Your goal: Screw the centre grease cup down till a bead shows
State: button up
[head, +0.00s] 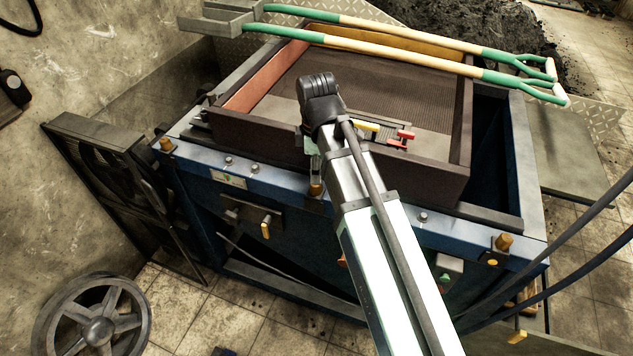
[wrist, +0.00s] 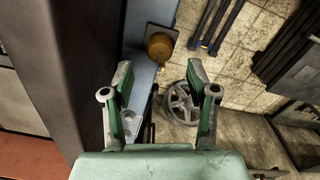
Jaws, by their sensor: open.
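The centre grease cup (head: 316,188) is a small brass-coloured cup on the blue front rail, partly hidden by my arm in the head view. In the wrist view the same brass cup (wrist: 159,45) stands on a dark square pad, just above the line of my fingertips and roughly midway between them. My gripper (wrist: 159,75) is open, its two green-padded fingers apart, with nothing held. In the head view my gripper (head: 314,162) points down just above the centre cup, mostly hidden by my wrist. I see no bead of grease at this size.
Similar brass cups stand at the rail's left (head: 166,145) and right (head: 503,242). A dark-walled box (head: 240,140) rises behind the rail. Two shovels (head: 400,40) lie across its back. Yellow and red handles (head: 367,126) show beside my arm. A spoked wheel (head: 97,327) lies on the floor.

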aim_at(316, 187)
jog(key=shift+f+p, duration=0.45)
jog(key=shift+f, duration=2.8)
jog(key=shift+c, duration=0.4)
grip_shut()
